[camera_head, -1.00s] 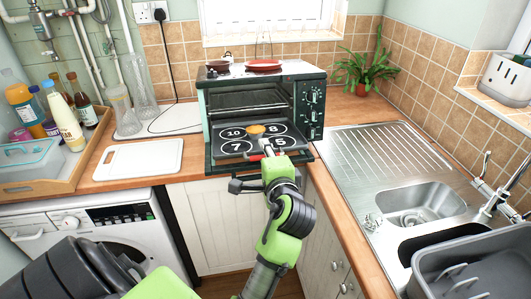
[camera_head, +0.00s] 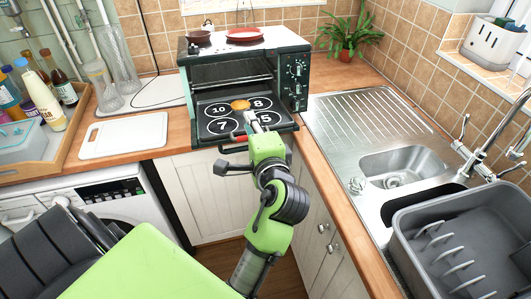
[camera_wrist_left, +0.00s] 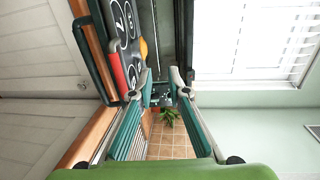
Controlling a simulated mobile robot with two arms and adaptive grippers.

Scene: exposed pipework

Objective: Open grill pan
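A small dark green oven (camera_head: 291,75) stands on the corner worktop with its front open. A dark panel with numbered rings (camera_head: 230,122) lies level at its front, an orange-yellow disc (camera_head: 240,104) at its middle and a red piece (camera_head: 240,137) at its front edge. Which part is the grill pan, I cannot tell. My left gripper (camera_head: 256,119) is at the panel's front right, over its edge. In the left wrist view its two fingers (camera_wrist_left: 161,84) are apart with nothing between them; the red piece (camera_wrist_left: 117,76) is beside one finger. My right gripper is not in view.
A red plate (camera_head: 245,35) and a small pan (camera_head: 198,36) stand on the oven top. A sink (camera_head: 398,165) and grey dish rack (camera_head: 462,235) are to the right. A white board (camera_head: 123,135) and a bottle tray (camera_head: 62,150) are to the left.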

